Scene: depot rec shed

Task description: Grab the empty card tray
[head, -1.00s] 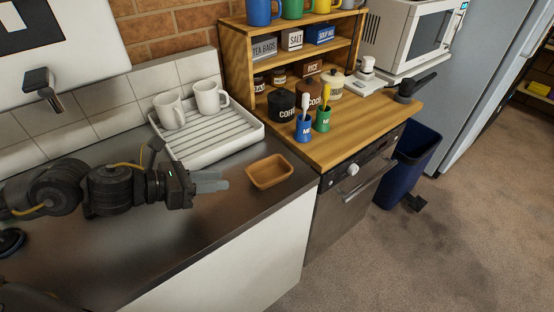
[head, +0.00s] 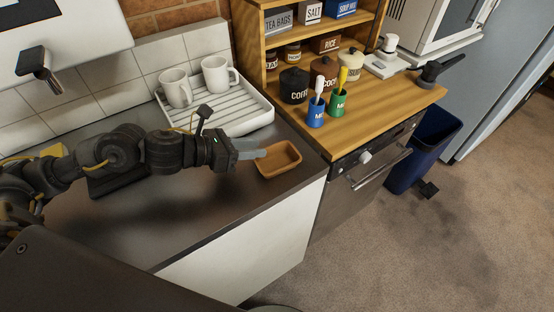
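The empty card tray (head: 283,163), a small brown open tray, sits on the dark metal counter near its front right corner. My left gripper (head: 254,154) reaches in from the left, with its pale fingertips at the tray's left rim. I cannot tell whether they touch the rim, or how far apart the fingers are. The inside of the tray looks bare. My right gripper is out of view.
A white drying rack (head: 238,116) with two white mugs stands behind the gripper. To the right is a wooden top (head: 372,121) with blue and green cups (head: 337,105) and canisters. A blue bin (head: 424,150) stands on the floor beyond.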

